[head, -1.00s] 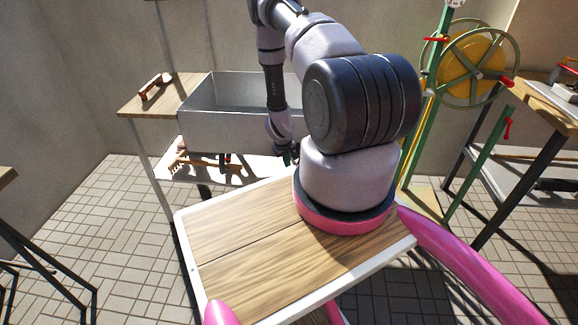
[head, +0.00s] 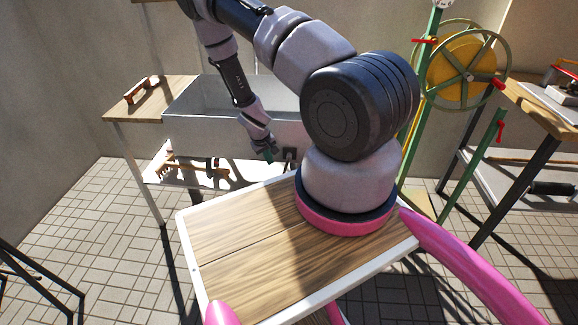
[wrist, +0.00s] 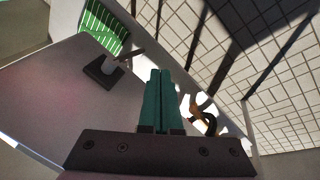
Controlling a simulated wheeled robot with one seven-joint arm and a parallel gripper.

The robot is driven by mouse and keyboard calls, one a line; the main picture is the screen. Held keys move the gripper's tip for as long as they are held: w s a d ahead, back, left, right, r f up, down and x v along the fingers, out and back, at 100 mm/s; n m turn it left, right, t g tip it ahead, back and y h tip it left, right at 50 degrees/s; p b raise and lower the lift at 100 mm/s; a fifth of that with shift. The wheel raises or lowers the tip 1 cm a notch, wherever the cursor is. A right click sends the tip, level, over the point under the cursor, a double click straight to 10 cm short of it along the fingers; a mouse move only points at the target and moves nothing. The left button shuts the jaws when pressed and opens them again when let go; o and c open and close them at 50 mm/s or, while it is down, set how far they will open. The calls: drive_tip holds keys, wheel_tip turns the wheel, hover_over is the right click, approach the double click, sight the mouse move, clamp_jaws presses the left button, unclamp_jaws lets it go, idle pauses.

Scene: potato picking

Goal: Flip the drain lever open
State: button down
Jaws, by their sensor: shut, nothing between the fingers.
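The metal sink (head: 205,134) stands at the back of the head view. On its outer front wall is a dark square fitting (head: 290,154), just right of my gripper (head: 270,155). In the wrist view the fitting (wrist: 103,70) sits on the grey wall to the left of my gripper (wrist: 160,97). A thin lever-like bar (wrist: 129,55) sticks out from it towards the fingers. The teal fingers are shut and empty. They look apart from the lever; the exact gap is hard to tell.
A wooden side board (head: 150,95) with a red-handled tool (head: 141,90) is left of the sink. A brush (head: 185,168) lies on the lower shelf. A green-framed yellow wheel (head: 460,72) stands right.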

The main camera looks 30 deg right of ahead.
sight(285, 171)
drive_tip(key=w+d+f, duration=0.3)
drive_tip(key=d+f, duration=0.3)
drive_tip(key=f, duration=0.4)
drive_tip(key=shift+w+d, duration=0.2)
drive_tip(key=shift+d, duration=0.05)
drive_tip(key=shift+d+f, duration=0.15)
drive_tip(key=shift+d, duration=0.45)
drive_tip(key=shift+d, duration=0.1)
